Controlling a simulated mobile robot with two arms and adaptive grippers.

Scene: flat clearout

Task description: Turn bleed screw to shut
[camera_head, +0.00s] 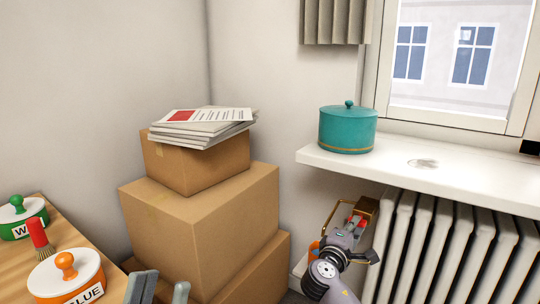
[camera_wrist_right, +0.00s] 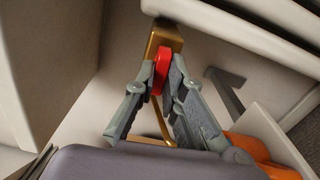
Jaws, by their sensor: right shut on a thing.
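The bleed screw (camera_wrist_right: 161,70) shows as a red knob on a brass block (camera_wrist_right: 164,40) in the right wrist view. My right gripper (camera_wrist_right: 163,88) is shut on the red knob, with one finger on each side. In the head view my right gripper (camera_head: 354,224) is at the left end of the white radiator (camera_head: 440,250), below the window sill. The knob's turned position cannot be told. My left gripper (camera_head: 163,280) is at the bottom edge of the head view, its two fingers apart with nothing visible between them.
Stacked cardboard boxes (camera_head: 200,225) with papers (camera_head: 205,125) on top stand left of the right arm. A teal pot (camera_head: 347,132) stands on the sill (camera_head: 450,172). A wooden table (camera_head: 113,285) at left holds lidded tubs and a brush. An orange object (camera_wrist_right: 260,150) lies beside the right gripper.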

